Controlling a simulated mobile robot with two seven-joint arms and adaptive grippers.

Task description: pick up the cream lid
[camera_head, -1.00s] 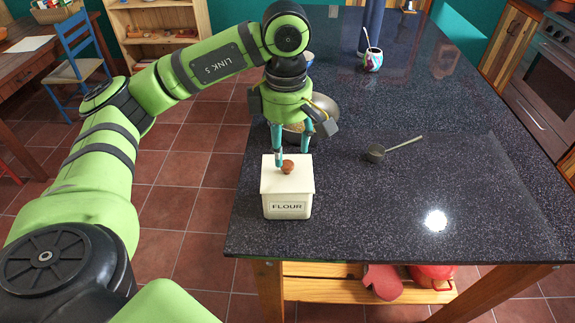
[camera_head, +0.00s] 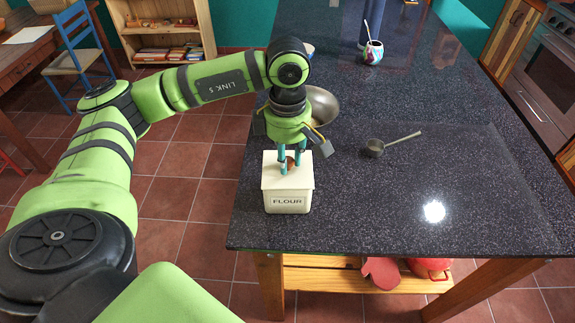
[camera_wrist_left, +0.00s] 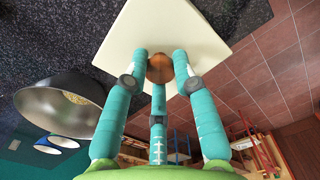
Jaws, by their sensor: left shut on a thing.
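The cream lid (camera_head: 271,180) sits on the cream flour canister (camera_head: 287,203), which stands upright near the left edge of the dark counter. The lid's round brown knob (camera_head: 290,163) is partly hidden by my fingers. My left gripper (camera_head: 291,167) points down over the lid and is shut on the knob. In the left wrist view, my teal fingers (camera_wrist_left: 160,72) close around the knob (camera_wrist_left: 160,68), with the lid's flat top (camera_wrist_left: 165,28) behind it. My right gripper is not in view.
A metal bowl (camera_head: 322,105) stands just behind my left gripper; the left wrist view shows grainy contents in it. A metal scoop (camera_head: 375,148) lies to the right. A patterned cup (camera_head: 373,54) stands farther back. The counter's front right is clear.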

